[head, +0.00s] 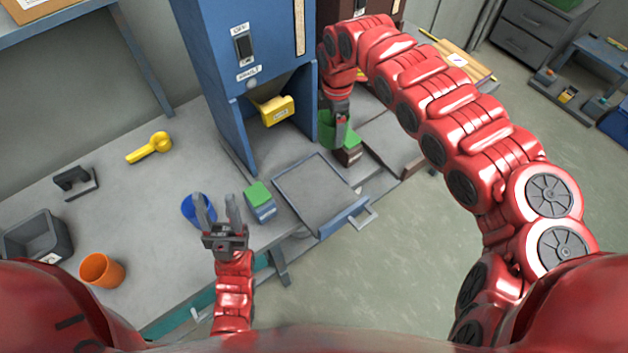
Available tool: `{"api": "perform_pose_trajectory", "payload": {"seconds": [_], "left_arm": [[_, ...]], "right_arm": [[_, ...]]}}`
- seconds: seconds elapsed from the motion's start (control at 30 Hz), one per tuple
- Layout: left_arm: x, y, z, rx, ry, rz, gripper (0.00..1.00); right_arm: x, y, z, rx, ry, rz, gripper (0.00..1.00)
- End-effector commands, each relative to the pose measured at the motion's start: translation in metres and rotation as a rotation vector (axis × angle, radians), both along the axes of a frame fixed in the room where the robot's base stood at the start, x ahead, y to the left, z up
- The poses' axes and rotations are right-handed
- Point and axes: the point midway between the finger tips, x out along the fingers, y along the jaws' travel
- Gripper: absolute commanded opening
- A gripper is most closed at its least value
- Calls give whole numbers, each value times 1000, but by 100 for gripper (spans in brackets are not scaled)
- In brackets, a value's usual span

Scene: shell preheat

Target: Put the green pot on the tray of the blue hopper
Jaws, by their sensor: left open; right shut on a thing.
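The green pot (326,130) is at the right side of the blue hopper (225,60), partly hidden by the hopper's edge and my gripper. My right gripper (340,112) reaches down from above and is shut on the pot. I cannot tell whether the pot touches the surface below. The hopper's tray (312,192) is a flat grey plate, pulled out in front with a handle, and it is empty. My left gripper (219,212) is open and empty, just right of a blue pot (194,212), which it partly hides.
A green-topped blue box (260,202) stands left of the tray. Another green-topped box (349,152) is beside the green pot. A yellow scoop (150,147), an orange pot (101,270) and a grey bin (38,238) lie left. The bench centre (150,205) is clear.

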Motion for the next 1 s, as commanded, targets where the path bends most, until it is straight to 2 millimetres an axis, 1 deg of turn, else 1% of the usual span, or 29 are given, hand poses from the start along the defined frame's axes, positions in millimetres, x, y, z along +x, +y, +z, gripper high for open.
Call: {"api": "perform_pose_trajectory", "payload": {"seconds": [0.03, 0.1, 0.2, 0.3, 0.4, 0.47, 0.53, 0.6, 0.73, 0.8, 0.97, 1.0], "left_arm": [[0, 0, 6, 0, 0, 0, 50], [0, 0, 10, 0, 0, 0, 50], [0, 0, 14, 0, 0, 0, 50], [0, 0, 17, 0, 0, 0, 50], [0, 0, 19, 0, 0, 0, 50], [0, 0, 20, 0, 0, 0, 50], [0, 0, 22, 0, 0, 0, 50], [0, 0, 25, 0, 0, 0, 50], [0, 0, 28, 0, 0, 0, 50], [0, 0, 29, 0, 0, 0, 50], [0, 0, 31, 0, 0, 0, 50], [0, 0, 32, 0, 0, 0, 50]], "right_arm": [[-7, 10, -6, -1, 3, 163, 33], [-17, 22, -19, -1, 5, 409, 33], [-28, 37, -33, 1, 1, 716, 33], [-38, 46, -45, 1, -2, 949, 33], [-44, 53, -52, -1, -2, 1104, 33], [-46, 55, -55, 0, -3, 1160, 33], [-48, 58, -63, 3, -6, 1195, 33], [-50, 58, -77, 2, 1, 1209, 33], [-50, 59, -102, 5, -2, 1208, 33], [-49, 58, -111, 2, -3, 1206, 33], [-49, 58, -126, 4, -3, 1205, 33], [-50, 58, -132, 3, -2, 1206, 33]]}}
